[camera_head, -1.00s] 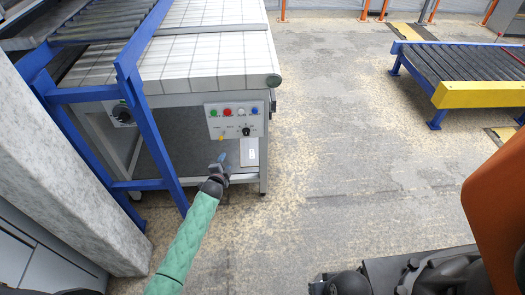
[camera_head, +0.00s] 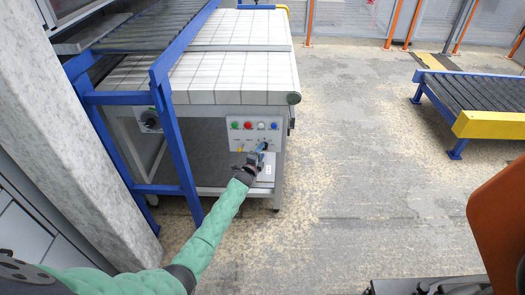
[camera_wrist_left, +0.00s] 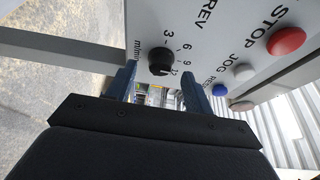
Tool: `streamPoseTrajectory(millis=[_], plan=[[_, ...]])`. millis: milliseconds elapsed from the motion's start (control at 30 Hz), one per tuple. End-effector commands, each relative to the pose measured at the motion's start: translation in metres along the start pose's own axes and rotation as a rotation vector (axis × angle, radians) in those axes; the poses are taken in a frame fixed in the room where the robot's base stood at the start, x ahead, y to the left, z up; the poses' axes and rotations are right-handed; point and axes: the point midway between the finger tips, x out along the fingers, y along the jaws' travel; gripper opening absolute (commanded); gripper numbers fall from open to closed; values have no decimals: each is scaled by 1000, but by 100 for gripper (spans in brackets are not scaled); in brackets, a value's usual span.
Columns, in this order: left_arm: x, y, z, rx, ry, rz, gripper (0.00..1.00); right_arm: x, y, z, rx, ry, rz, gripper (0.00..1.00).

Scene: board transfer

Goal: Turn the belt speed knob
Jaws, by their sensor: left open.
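The black belt speed knob (camera_wrist_left: 158,61) is on the grey control panel (camera_wrist_left: 215,50), beside printed numbers 3 to 12 and "m/min". My left gripper (camera_wrist_left: 159,72) is open, with its blue fingers on either side of the knob's near edge in the wrist view. Whether a finger touches the knob I cannot tell. In the head view, my left gripper (camera_head: 262,151) is at the lower right of the panel (camera_head: 236,138) and mostly hides the knob. My right gripper is not in view.
Red (camera_wrist_left: 287,41), white (camera_wrist_left: 244,72) and blue (camera_wrist_left: 220,90) buttons are close by on the panel. A white-topped belt conveyor (camera_head: 240,75) is above it. A blue frame post (camera_head: 176,140) stands left of my forearm. Open floor (camera_head: 360,150) lies to the right.

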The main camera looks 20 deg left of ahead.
Motion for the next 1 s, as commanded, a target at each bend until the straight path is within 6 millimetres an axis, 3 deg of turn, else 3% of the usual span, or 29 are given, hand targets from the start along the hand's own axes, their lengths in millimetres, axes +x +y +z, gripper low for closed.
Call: streamPoseTrajectory(millis=[200, 567, 800, 1000], plan=[[16, 0, 0, -1, 0, 0, 52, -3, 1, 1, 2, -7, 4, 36], [19, 0, 0, -1, 0, 0, 52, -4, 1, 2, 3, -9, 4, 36], [19, 0, 0, -1, 0, 0, 9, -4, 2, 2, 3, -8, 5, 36], [19, 1, 0, -7, 0, -2, 9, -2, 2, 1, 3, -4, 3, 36]])
